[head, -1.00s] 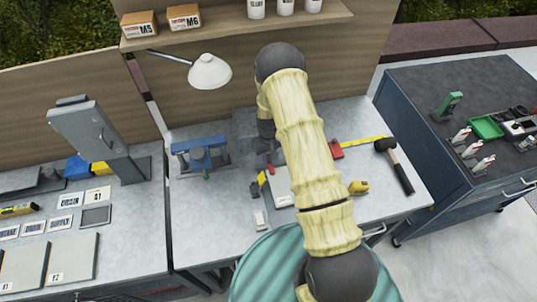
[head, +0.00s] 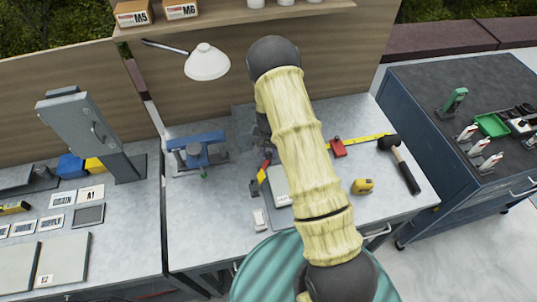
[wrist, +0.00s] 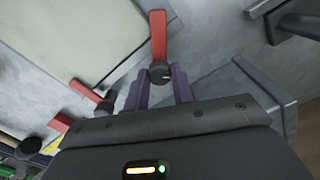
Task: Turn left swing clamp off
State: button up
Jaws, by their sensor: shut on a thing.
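In the wrist view, a swing clamp with a red lever (wrist: 158,33) and a dark round pivot stands beside a pale plate (wrist: 75,35). My gripper (wrist: 161,80) has its two purple fingers on either side of the pivot end of this lever, shut on it. A second red lever (wrist: 84,90) with a black knob lies to the left. In the head view, my arm hides my gripper and part of the white plate (head: 281,187). I cannot tell there which clamp is held.
A blue vise-like fixture (head: 200,152) stands left on the bench. A lamp (head: 207,62) hangs behind.

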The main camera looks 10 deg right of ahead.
aim_at(269, 154)
jog(key=m+b, duration=0.1)
jog(key=m, duration=0.4)
jog(key=shift+m, duration=0.3)
jog(key=m, duration=0.5)
jog(key=o, duration=1)
jog(key=shift+r, duration=0.1)
notch_tip(269, 154, up, 17)
jog(key=b, duration=0.3)
jog(key=shift+r, duration=0.15)
